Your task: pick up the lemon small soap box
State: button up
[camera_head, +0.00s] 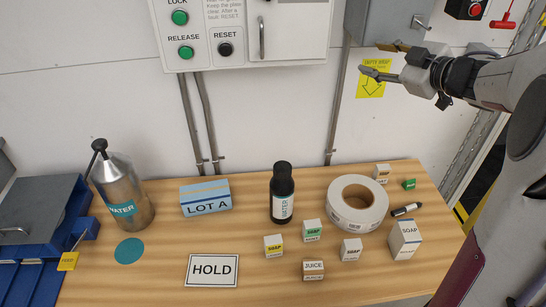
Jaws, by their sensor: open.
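A small white soap box with a yellow band (273,246) stands upright on the wooden table, left of a small soap box with a green band (312,231). Its yellow band fits lemon, but its small print is too fine to read. Another small white box (351,250) stands to its right, and a further small box with a tan-yellow band (381,173) stands at the back right. My gripper (384,60) is open and empty at the upper right, high above the table and well away from these boxes.
A HOLD sign (212,270), LOT A box (205,197) and metal flask (122,192) are left. The front right table is clear.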

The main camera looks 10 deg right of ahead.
notch_tip(320, 180, down, 12)
jog(key=s+a+n+g+y, duration=0.1)
jog(key=a+n+g+y, duration=0.1)
jog(key=g+y, duration=0.15)
jog(key=n+g+y, duration=0.5)
jog(key=g, duration=0.7)
send_near(279, 237)
jog(key=a, duration=0.2)
jog(key=shift+s+f, duration=0.2)
jog(key=shift+h, duration=0.25)
jog(key=shift+x, duration=1.35)
jog(key=shift+a, duration=0.1)
